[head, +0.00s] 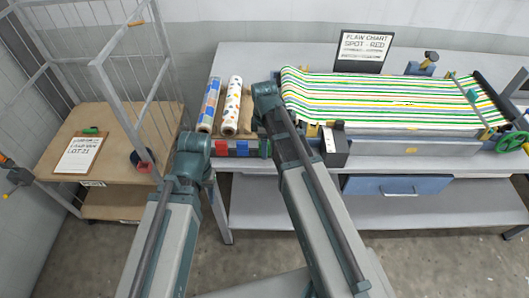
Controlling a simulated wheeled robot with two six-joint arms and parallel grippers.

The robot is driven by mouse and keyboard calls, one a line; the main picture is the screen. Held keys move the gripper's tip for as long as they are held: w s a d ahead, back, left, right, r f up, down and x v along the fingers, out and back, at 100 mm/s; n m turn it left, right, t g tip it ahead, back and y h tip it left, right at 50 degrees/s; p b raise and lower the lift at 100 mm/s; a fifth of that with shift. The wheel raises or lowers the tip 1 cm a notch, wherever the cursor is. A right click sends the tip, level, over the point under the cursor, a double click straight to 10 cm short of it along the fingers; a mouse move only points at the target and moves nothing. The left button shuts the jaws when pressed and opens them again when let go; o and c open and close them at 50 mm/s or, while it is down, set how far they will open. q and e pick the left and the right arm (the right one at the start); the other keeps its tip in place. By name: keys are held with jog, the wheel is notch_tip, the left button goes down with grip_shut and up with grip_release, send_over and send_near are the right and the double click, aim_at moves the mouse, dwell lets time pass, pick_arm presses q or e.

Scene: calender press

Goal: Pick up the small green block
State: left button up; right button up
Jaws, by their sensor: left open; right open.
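A row of small coloured blocks sits at the front edge of the table, between my two arms. A red block (221,148) and a blue block (242,148) stand out in it. A dull green piece (265,148) shows at the row's right end, close beside my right arm; I cannot tell whether it is a separate small green block. My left arm rises to a joint just left of the row, and my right arm to a joint above and right of it. I see no fingertips of either gripper; the arms hide part of the table.
Patterned rolls (231,105) lie behind the blocks. A striped sheet (390,100) covers the press at right, with a green handwheel (512,141). A dark box (335,146) stands at the table front. A wire-sided cart (115,165) at left carries a clipboard (79,153) with a small green item (91,130).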

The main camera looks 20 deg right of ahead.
pick_arm(q)
jog(key=shift+f, duration=0.15)
pick_arm(e)
jog(key=shift+f, duration=0.1)
grip_shut()
dwell(0.3)
